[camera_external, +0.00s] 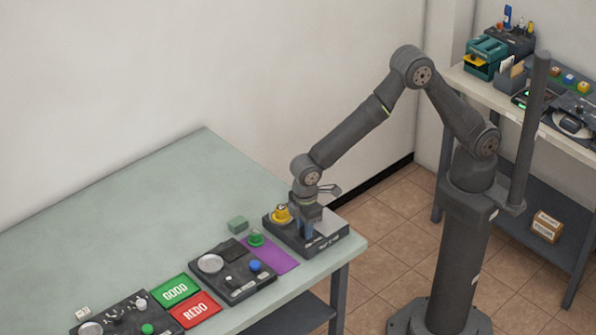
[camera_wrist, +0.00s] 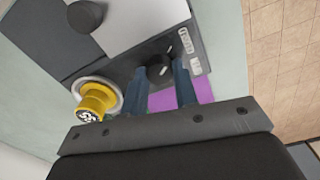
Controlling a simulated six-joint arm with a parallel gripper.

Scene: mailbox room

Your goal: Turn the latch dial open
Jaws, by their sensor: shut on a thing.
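The latch dial (camera_wrist: 159,67) is a small black knob on a dark grey box, beside two small pale labels (camera_wrist: 190,51). My gripper (camera_wrist: 164,76) has its two blue-grey fingers on either side of the dial and is shut on it. In the external view my gripper (camera_external: 306,230) points down at the box (camera_external: 341,237) at the table's right end, and it hides the dial. The dial's pointer direction cannot be read clearly.
A yellow knob (camera_wrist: 97,97) in a pale ring stands close to the fingers. Another black knob (camera_wrist: 86,15) is on the box. A shelf (camera_external: 560,135) stands behind my arm.

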